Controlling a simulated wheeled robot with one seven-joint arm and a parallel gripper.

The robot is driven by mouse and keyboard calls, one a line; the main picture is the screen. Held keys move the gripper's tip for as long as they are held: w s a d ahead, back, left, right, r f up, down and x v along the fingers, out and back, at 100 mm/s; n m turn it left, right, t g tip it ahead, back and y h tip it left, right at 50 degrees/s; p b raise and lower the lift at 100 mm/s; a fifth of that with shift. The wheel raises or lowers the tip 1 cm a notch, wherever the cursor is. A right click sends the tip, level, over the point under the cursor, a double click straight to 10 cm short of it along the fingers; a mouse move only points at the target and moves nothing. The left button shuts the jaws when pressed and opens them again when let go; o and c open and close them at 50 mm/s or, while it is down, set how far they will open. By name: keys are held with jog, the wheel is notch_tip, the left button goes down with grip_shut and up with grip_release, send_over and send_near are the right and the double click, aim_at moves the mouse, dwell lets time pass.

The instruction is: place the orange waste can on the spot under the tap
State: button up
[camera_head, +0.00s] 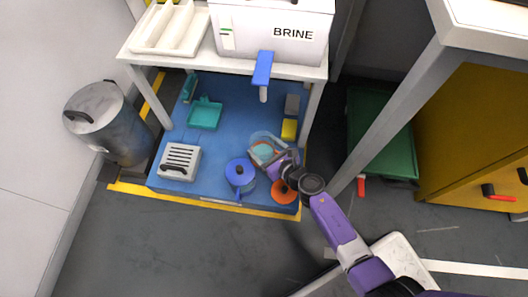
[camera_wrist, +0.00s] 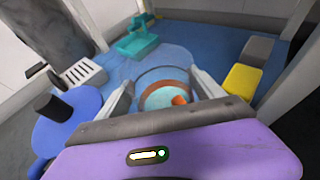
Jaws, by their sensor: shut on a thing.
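The orange waste can (camera_head: 262,137) is a clear, open-topped round vessel with an orange band. It is in the middle right of the blue mat, below the tap in the head view. My gripper (camera_head: 273,157) is shut on it from the near right side. In the wrist view the can (camera_wrist: 163,75) sits between the two fingers, upright or nearly so, with something orange inside. I cannot tell if its base touches the mat. The blue tap (camera_head: 263,68) hangs from the front of the white BRINE tank (camera_head: 270,40). The spot under the tap is not distinguishable.
A blue-lidded can (camera_head: 240,172) stands close left of my gripper. An orange disc (camera_head: 284,196) lies beside my wrist. Yellow (camera_head: 289,129) and grey (camera_head: 292,105) blocks are at right, near a table leg.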

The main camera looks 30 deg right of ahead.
jog(key=shift+f+b, duration=0.3)
jog(key=shift+f, duration=0.5)
jog(key=shift+f, duration=0.15)
jog(key=o, duration=1.7)
jog(key=shift+c, duration=0.2)
jog(key=shift+r, duration=0.25)
jog(key=p+v, duration=0.3)
jog(key=v, duration=0.9)
jog(key=shift+f+p, duration=0.15)
jog(key=shift+p, duration=0.15)
